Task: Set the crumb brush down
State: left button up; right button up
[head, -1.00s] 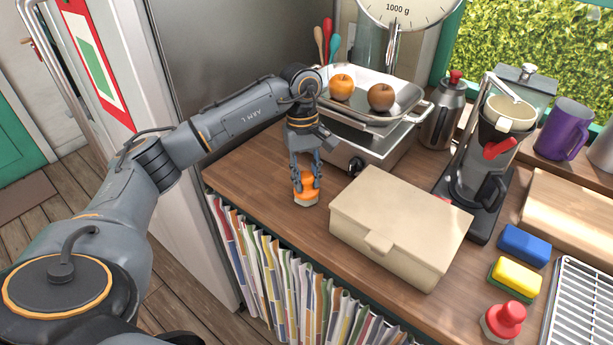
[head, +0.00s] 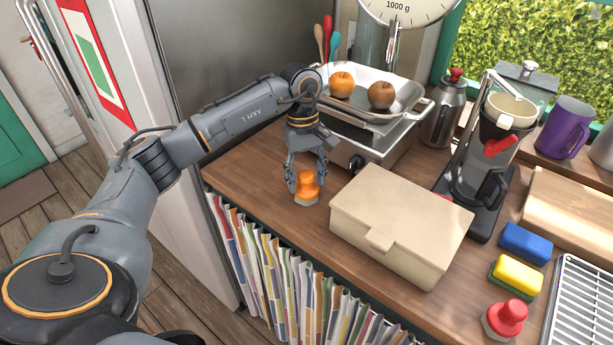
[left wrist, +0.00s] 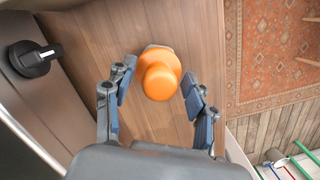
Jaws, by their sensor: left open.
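The crumb brush, with an orange knob handle (head: 306,184), stands upright on the wooden counter near its front left edge. It also shows in the left wrist view (left wrist: 159,79), with its pale base just visible behind the knob. My left gripper (head: 306,180) is open around the orange handle, one finger on either side. In the left wrist view there is a clear gap between the handle and each finger. My right gripper is not in view.
A beige lidded box (head: 400,225) stands close to the right of the brush. A scale (head: 372,135) with fruit in its pan is behind. A red-handled brush (head: 504,319) and sponges (head: 516,276) are at the right.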

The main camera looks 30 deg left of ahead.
pick_arm(q)
jog(key=shift+r, duration=0.1)
notch_tip(320, 180, up, 12)
jog(key=w+a, duration=0.1)
jog(key=shift+a+f, duration=0.2)
jog(key=shift+a, duration=0.05)
dwell(0.4)
grip_shut()
dwell(0.9)
notch_tip(320, 180, up, 12)
jog(key=w+a+p, duration=0.1)
jog(key=p, duration=1)
jog(key=shift+a, duration=0.2)
jog(key=shift+w+f, duration=0.1)
dwell(0.6)
